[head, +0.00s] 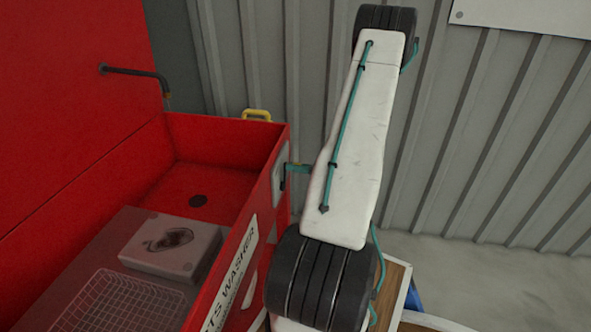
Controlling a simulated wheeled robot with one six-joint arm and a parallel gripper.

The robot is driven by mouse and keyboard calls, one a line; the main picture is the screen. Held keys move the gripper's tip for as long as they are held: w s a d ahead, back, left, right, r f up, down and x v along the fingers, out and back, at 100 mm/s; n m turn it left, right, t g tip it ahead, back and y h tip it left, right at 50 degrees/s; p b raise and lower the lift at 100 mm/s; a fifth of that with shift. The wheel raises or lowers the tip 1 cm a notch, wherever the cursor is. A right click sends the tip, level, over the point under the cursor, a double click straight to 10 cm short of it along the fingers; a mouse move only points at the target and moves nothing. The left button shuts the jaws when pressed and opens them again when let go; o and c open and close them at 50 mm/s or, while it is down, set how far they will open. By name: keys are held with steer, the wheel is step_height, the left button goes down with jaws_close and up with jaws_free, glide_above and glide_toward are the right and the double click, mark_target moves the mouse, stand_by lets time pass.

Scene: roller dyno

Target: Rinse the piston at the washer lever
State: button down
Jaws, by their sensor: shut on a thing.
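The red parts washer (256,205) stands open at the left, its lid raised. On its right outer side is a light plate (277,172) with a small dark lever (283,182). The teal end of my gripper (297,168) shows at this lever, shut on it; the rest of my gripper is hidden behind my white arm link. A dark spout (135,72) bends out from the lid over the basin. I cannot make out a piston for sure. A pale grey block (195,255) with a dark, stained hollow lies on the washer's shelf.
A wire basket (120,305) sits on the shelf near the front, and a drain (198,201) is in the basin floor. A yellow handle (256,115) is on the back rim. A corrugated wall (470,130) stands behind. Bare floor (500,280) shows at right.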

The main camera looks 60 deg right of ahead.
steer(key=shift+d, duration=0.15)
steer(key=c, duration=1.2)
jaws_free()
steer(key=v, duration=0.7)
steer(key=shift+s, duration=0.35)
steer(key=shift+d, duration=0.1)
